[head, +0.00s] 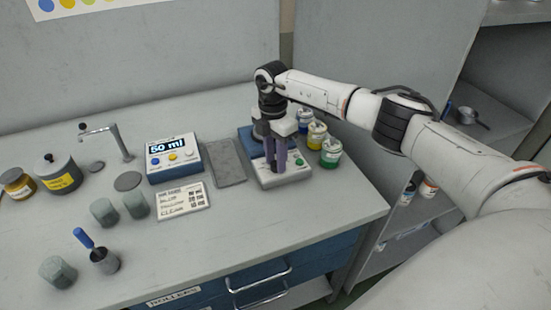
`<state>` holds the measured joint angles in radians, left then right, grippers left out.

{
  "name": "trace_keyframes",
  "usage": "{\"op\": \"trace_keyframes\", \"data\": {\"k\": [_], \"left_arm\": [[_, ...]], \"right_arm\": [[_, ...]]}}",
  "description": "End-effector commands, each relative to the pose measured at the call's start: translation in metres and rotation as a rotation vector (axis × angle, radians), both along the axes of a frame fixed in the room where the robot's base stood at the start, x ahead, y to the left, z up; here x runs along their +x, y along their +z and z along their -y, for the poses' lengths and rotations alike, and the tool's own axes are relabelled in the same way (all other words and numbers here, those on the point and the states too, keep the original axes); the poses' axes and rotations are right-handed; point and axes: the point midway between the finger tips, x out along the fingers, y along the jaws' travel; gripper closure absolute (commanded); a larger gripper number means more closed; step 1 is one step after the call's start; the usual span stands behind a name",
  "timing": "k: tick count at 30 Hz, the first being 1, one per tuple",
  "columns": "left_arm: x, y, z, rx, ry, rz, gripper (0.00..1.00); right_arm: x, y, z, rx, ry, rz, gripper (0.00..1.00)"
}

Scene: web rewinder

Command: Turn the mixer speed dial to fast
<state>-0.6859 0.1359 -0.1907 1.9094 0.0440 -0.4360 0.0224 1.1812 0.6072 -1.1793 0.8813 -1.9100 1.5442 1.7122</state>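The mixer (296,172) stands near the right end of the counter. It has a white base with a green button on its front and a dark blue part behind. My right gripper (275,168) points straight down over the front of the mixer, its dark fingers at or just above the panel. The speed dial cannot be made out; the fingers cover that part of the panel. Whether the fingers are closed on it cannot be told. My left gripper is not in view.
Paint jars with blue, yellow and green labels, the green one (331,153) nearest, stand close right of the mixer. A grey flat pad (226,162) and a blue dispenser reading 50 ml (173,158) are to the left. The counter's front right is clear.

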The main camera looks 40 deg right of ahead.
Motion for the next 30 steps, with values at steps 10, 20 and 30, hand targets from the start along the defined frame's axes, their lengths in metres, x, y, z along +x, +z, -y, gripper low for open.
{"op": "trace_keyframes", "data": {"k": [10,20,30], "left_arm": [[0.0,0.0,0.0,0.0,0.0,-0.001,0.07],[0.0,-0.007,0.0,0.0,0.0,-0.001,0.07],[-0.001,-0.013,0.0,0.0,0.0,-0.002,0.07]], "right_arm": [[0.0,0.0,0.0,0.001,0.002,0.0,0.56],[0.004,0.042,0.0,0.001,0.001,0.005,0.56],[0.006,0.096,0.0,0.001,0.001,0.002,0.56]]}}
